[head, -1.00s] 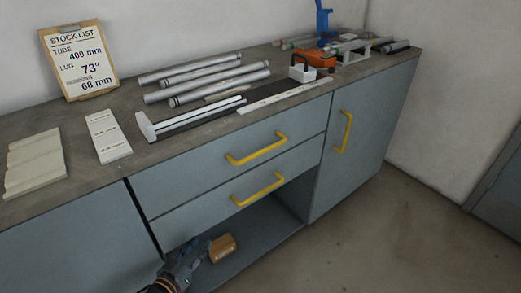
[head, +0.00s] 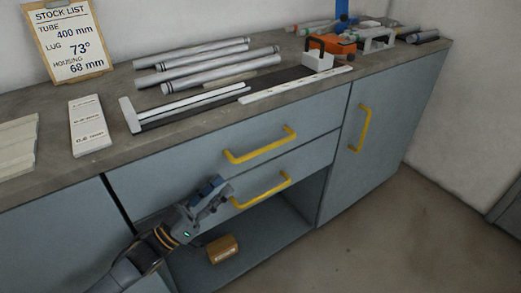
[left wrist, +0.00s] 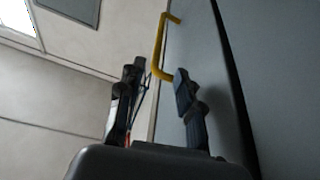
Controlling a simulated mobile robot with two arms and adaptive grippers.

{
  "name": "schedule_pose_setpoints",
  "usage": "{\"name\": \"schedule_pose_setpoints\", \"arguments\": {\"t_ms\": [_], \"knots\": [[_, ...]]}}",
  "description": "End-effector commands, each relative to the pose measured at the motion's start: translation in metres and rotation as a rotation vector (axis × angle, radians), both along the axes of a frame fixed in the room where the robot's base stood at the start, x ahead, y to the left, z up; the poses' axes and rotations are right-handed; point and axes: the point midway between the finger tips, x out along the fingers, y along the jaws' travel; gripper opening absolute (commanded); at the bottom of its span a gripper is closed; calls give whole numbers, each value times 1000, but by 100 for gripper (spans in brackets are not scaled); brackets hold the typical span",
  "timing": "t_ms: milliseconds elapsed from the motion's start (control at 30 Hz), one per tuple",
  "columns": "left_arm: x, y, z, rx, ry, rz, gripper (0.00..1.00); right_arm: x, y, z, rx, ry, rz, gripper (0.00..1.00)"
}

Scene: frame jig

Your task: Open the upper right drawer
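The upper drawer (head: 180,167) is closed, with a grey-blue front and a yellow bar handle (head: 260,146). The lower drawer below it is also closed, with a matching yellow handle (head: 261,191). My left gripper (head: 220,191) is in front of the drawer fronts, just left of the lower handle and below the upper one. In the left wrist view my left gripper (left wrist: 156,82) has its fingers apart with nothing between them. A yellow handle (left wrist: 158,48) shows beyond the fingertips there; I cannot tell which drawer it belongs to. My right gripper is not in view.
Tubes (head: 205,66), rails and an orange tool (head: 330,45) lie on the worktop (head: 100,170). A cupboard door with a yellow handle (head: 361,128) is at the right. An orange-brown box (head: 222,249) sits in the open bay below the drawers. The floor at right is clear.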

Motion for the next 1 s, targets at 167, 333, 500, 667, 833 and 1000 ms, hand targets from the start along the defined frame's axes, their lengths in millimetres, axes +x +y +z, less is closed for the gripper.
{"name": "schedule_pose_setpoints", "arguments": {"t_ms": [167, 333, 500, 667, 833, 1000], "knots": [[13, -14, 10, -3, -5, -2, 36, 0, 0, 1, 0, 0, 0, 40], [35, -40, 24, -4, -6, -2, 36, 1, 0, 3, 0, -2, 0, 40], [57, -65, 36, -2, -4, -1, 36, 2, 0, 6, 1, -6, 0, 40], [73, -83, 45, -2, -2, 0, 36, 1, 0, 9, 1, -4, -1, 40], [81, -93, 50, 0, -2, 0, 36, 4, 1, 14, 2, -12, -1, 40], [83, -95, 51, 1, -1, 0, 36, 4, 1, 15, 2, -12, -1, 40]]}}
